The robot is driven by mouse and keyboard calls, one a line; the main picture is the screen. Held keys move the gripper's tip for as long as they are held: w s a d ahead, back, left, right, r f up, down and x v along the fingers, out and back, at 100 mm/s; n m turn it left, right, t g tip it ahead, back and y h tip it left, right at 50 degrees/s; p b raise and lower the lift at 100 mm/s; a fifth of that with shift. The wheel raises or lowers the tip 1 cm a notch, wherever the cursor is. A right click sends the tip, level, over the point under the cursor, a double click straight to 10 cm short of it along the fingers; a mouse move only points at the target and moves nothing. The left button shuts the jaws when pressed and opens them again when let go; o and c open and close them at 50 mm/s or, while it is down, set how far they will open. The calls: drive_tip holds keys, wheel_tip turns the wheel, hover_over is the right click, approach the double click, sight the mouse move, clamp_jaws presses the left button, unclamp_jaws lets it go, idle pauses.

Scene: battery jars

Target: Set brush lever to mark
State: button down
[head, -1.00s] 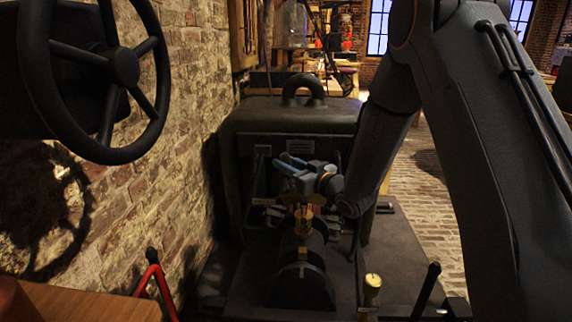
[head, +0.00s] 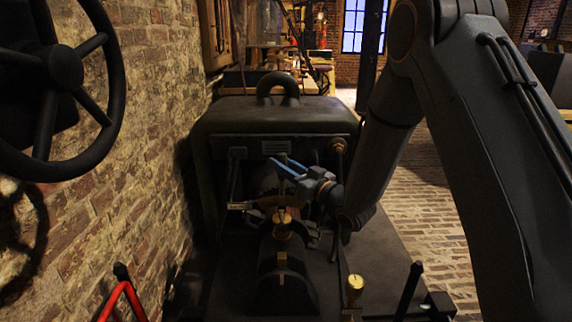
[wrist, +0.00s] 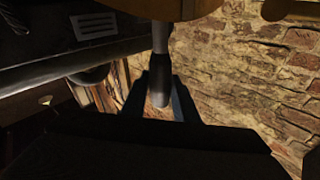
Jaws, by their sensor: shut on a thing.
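My gripper (head: 283,164), with blue fingers, reaches from the right over the front of the dark machine (head: 275,118). In the wrist view its fingers (wrist: 160,92) stand on either side of the lever's dark grip (wrist: 161,78), and they are shut on it. A paler shaft (wrist: 162,37) runs up from the grip to a brown, rounded part at the top edge. In the head view the gripper hides the held lever. A copper-coloured part (head: 282,222) and a dark shaft support (head: 284,287) lie below the gripper. I cannot make out a mark.
A large handwheel (head: 55,90) stands at the left by the brick wall (head: 150,120). A brass knob (head: 355,287) and a black lever (head: 409,288) rise at the front right. Brick floor (head: 425,215) is open at right.

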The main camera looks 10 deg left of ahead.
drive_tip(key=c, duration=1.4)
unclamp_jaws()
drive_tip(key=shift+a, duration=0.15)
drive_tip(key=shift+s+d, duration=0.25)
drive_tip(key=shift+d, duration=0.2)
drive_tip(key=v, duration=0.7)
drive_tip(key=shift+p, duration=0.3)
